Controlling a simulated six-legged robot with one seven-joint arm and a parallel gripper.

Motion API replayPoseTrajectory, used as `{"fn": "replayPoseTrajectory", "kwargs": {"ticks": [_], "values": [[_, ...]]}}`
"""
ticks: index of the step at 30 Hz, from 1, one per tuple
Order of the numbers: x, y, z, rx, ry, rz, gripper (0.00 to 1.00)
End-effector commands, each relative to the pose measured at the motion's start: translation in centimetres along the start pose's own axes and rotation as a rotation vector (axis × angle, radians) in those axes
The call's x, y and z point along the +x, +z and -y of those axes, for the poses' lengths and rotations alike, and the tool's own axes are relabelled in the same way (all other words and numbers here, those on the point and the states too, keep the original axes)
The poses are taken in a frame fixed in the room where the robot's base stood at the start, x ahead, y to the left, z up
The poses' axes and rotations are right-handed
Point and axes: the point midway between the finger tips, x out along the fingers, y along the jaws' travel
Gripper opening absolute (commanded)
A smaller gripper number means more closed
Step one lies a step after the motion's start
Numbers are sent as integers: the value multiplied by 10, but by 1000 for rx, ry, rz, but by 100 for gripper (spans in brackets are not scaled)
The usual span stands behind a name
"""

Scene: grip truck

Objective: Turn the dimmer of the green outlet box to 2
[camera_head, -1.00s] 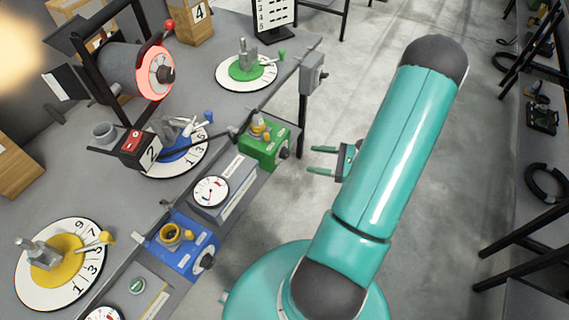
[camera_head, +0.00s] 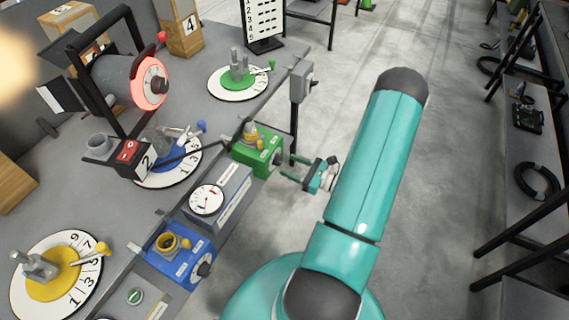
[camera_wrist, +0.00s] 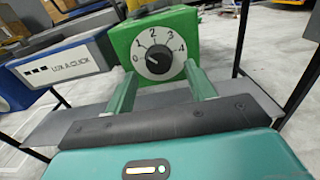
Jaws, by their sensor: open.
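The green outlet box (camera_head: 251,157) stands at the edge of the grey table in the head view, with a yellow socket on top. Its dimmer (camera_head: 274,159) is on the side facing my gripper. In the wrist view, the green box (camera_wrist: 124,42) shows a white dial marked 0 to 4 with a black knob (camera_wrist: 158,61). The knob's white mark points left, near 0. My gripper (camera_head: 288,168) is open and empty, just short of the dial. In the wrist view its two fingers (camera_wrist: 160,70) stand apart, on either side below the knob.
A blue box (camera_head: 176,262) and a grey gauge box (camera_head: 212,203) sit along the same table edge. A grey box on a black post (camera_head: 301,85) stands just beyond the green box.

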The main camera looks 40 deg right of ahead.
Motion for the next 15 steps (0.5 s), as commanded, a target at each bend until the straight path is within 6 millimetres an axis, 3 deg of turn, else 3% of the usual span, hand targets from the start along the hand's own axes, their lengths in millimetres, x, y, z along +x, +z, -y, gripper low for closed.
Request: {"fn": "replayPoseTrajectory", "kwargs": {"ticks": [6,15], "values": [[27,0,-2,0,2,0,55],[32,0,-2,0,0,0,55]]}}
